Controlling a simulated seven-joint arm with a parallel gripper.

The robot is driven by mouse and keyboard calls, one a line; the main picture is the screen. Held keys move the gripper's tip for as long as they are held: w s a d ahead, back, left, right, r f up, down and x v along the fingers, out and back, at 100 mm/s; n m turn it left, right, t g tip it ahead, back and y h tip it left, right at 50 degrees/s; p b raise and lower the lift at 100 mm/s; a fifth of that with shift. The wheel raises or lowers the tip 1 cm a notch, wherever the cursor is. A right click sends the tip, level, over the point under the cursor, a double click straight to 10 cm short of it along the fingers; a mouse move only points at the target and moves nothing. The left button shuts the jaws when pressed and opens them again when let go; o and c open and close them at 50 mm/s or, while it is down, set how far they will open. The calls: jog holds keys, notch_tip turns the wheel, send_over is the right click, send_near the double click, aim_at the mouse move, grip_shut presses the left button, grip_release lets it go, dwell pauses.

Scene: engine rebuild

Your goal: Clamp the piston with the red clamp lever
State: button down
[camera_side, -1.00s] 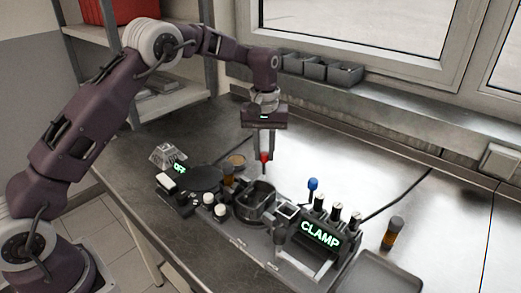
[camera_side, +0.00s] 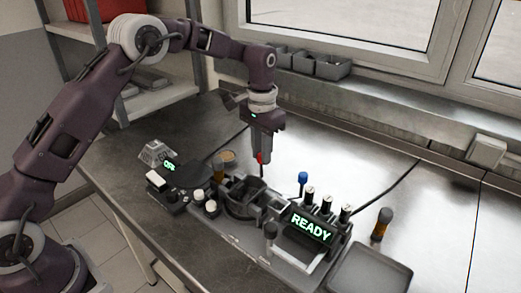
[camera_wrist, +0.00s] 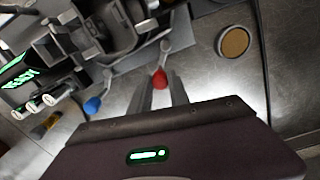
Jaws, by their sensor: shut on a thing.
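The red clamp lever (camera_side: 260,158) stands behind the dark fixture (camera_side: 242,204); its red knob (camera_wrist: 160,79) shows between my fingers in the wrist view. My gripper (camera_side: 263,162) points down from above and is shut on the red knob. The lever's thin metal arm runs from the knob to the fixture in the wrist view. I cannot make out the piston clearly among the dark fixture parts. The display (camera_side: 311,227) in front reads READY in green.
A blue-knobbed lever (camera_side: 302,177) and several white-topped posts stand right of the fixture. A round tan-topped pot (camera_side: 227,157) is to its left.

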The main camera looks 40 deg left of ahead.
jog(key=shift+s+d+m, duration=0.1)
jog(key=shift+d+m, duration=0.05)
jog(key=shift+m, duration=0.25)
jog(key=c, duration=1.2)
grip_release()
jog(key=shift+c, duration=0.2)
jog(key=shift+r, duration=0.1)
